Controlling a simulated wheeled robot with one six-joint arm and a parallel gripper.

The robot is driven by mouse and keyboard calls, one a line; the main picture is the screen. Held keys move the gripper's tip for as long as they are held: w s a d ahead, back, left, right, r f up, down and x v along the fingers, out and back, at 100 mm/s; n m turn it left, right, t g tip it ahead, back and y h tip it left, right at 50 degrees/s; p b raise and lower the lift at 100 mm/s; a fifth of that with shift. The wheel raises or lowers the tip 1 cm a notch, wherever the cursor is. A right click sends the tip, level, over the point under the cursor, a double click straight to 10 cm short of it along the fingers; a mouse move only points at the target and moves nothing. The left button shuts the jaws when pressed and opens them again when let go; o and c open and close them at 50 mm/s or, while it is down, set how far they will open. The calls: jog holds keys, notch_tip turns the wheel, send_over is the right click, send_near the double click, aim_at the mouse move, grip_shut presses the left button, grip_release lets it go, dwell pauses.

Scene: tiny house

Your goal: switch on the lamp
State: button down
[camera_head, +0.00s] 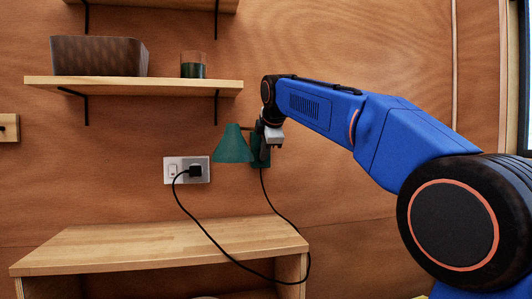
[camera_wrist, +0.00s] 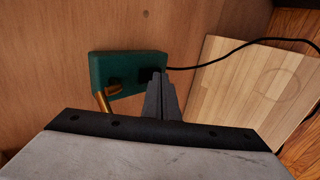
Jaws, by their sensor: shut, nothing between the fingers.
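The green wall lamp has a cone shade (camera_head: 233,146), and its lit state cannot be told. Its green mounting box (camera_wrist: 125,66) is fixed to the wood wall, and a brass arm (camera_wrist: 103,101) comes off its lower left. My gripper (camera_wrist: 158,76) is shut and empty. Its fingertips are at the right part of the box, over a dark spot where a switch may sit. I cannot tell whether they touch it. In the head view my gripper (camera_head: 266,150) is in front of the box and hides part of it.
A wooden shelf top (camera_head: 150,244) lies below. Above, a wall shelf (camera_head: 130,87) holds a grey basket (camera_head: 98,56) and a glass jar (camera_head: 193,65).

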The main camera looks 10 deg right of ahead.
jog(key=shift+w+f, duration=0.15)
jog(key=shift+w, duration=0.1)
dwell(0.4)
jog(key=shift+r, duration=0.95)
jog(key=s+f+v, duration=0.1)
jog(key=v, duration=1.2)
jog(key=shift+s+f, duration=0.35)
